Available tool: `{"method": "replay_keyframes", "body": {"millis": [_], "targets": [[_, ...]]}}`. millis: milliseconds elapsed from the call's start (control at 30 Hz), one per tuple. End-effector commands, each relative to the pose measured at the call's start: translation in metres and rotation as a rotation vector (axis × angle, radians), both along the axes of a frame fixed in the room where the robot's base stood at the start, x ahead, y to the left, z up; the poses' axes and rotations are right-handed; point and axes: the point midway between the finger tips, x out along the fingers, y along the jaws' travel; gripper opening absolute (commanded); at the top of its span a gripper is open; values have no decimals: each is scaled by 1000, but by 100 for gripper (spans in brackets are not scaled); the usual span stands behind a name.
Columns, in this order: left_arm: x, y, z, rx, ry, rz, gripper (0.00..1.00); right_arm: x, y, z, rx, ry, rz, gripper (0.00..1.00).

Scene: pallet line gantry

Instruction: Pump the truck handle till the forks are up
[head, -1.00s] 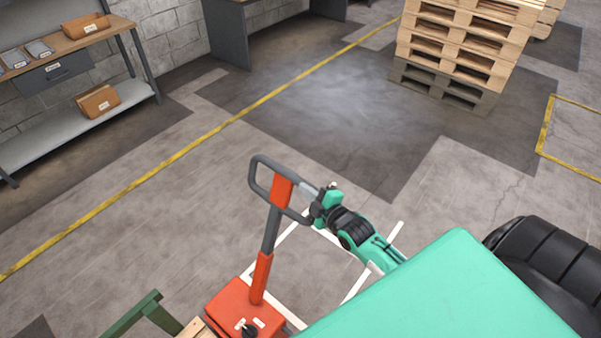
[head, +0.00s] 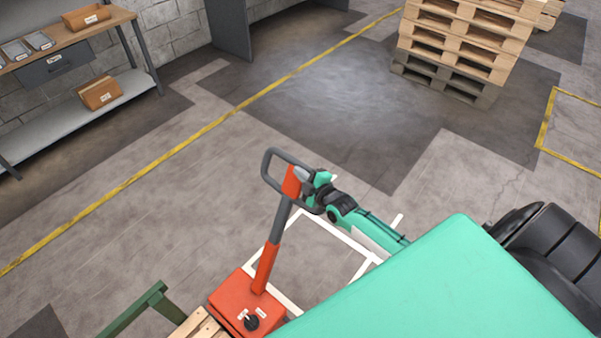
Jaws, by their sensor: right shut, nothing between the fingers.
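The pallet truck's handle (head: 278,225) rises from its orange base (head: 240,304) and leans a little to the right. At its top is a dark grey loop (head: 268,165) with an orange middle piece. My right gripper (head: 302,176) is at the loop, close against the orange piece. Its fingers are shut with nothing held between them; whether they touch the handle I cannot tell. A black knob (head: 251,322) sits on the base. The forks are hidden, so their height cannot be seen. My left gripper is out of view.
A wooden pallet's slats (head: 201,325) and a green frame (head: 135,309) show at the bottom edge. A pallet stack (head: 465,45) stands at the back right. A workbench (head: 75,65) is at the left. The floor beyond the handle is clear.

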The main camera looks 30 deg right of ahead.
Motion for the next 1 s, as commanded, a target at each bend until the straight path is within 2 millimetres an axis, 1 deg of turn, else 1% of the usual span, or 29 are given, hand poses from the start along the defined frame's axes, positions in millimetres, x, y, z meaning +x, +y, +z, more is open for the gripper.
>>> {"method": "replay_keyframes", "body": {"millis": [233, 333, 467, 600, 700, 833, 1000], "targets": [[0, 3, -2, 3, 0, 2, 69, 0, -1, -2, -1, 1, 0, 0], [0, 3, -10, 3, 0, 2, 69, 2, -7, -8, -2, 1, 0, 0], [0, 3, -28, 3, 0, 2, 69, 8, -22, -20, -5, 0, 2, 0], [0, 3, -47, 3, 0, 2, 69, 14, -40, -31, -5, 1, 1, 0], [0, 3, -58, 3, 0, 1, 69, 19, -53, -37, -4, 0, 1, 0], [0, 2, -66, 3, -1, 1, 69, 22, -64, -40, -3, 1, 0, 0], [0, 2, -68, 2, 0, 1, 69, 24, -69, -39, -1, 1, 0, 0]]}}
